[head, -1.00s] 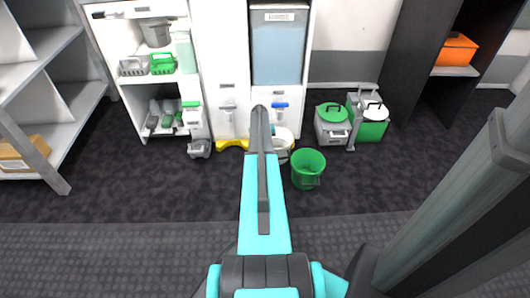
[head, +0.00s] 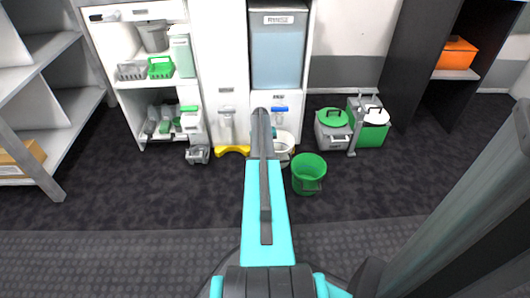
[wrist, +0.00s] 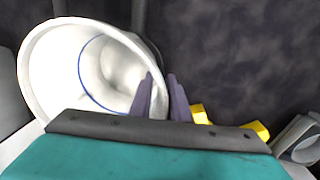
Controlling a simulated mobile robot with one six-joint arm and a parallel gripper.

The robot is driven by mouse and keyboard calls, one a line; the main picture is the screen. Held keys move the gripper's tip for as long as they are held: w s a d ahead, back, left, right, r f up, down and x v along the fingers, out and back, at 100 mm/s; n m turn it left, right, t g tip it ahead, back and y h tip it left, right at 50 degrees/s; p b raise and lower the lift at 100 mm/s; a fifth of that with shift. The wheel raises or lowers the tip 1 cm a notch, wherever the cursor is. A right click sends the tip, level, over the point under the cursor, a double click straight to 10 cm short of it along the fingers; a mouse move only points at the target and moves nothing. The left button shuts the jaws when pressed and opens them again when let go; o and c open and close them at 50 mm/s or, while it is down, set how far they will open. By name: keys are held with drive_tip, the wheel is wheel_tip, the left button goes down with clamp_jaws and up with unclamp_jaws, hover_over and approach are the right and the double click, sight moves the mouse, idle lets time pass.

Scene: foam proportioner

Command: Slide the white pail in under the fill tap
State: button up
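The white pail (wrist: 38,75) fills the upper left of the wrist view, its mouth facing the camera and a blue line inside. In the head view the white pail (head: 285,141) stands on the floor below the cabinet, partly hidden by my arm. The fill tap with a blue handle (head: 281,109) is on the cabinet front above it. My gripper (wrist: 161,97) has two purple fingers with a narrow gap between them, at the pail's right rim. My arm hides the fingers in the head view.
A green bucket (head: 308,174) stands right of the white pail. A yellow piece (head: 232,150) lies at the cabinet foot and also shows in the wrist view (wrist: 255,129). Lidded containers (head: 333,127) stand further right. The floor in front is clear.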

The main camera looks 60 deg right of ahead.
drive_tip(key=shift+o, duration=0.9)
drive_tip(key=shift+r, duration=0.1)
drive_tip(key=shift+w+a+r+p, duration=0.15)
drive_tip(key=shift+r+p, duration=0.65)
drive_tip(key=shift+r, duration=1.05)
drive_tip(key=shift+w+a+r+p, duration=0.15)
drive_tip(key=shift+r+p, duration=0.65)
drive_tip(key=shift+r, duration=1)
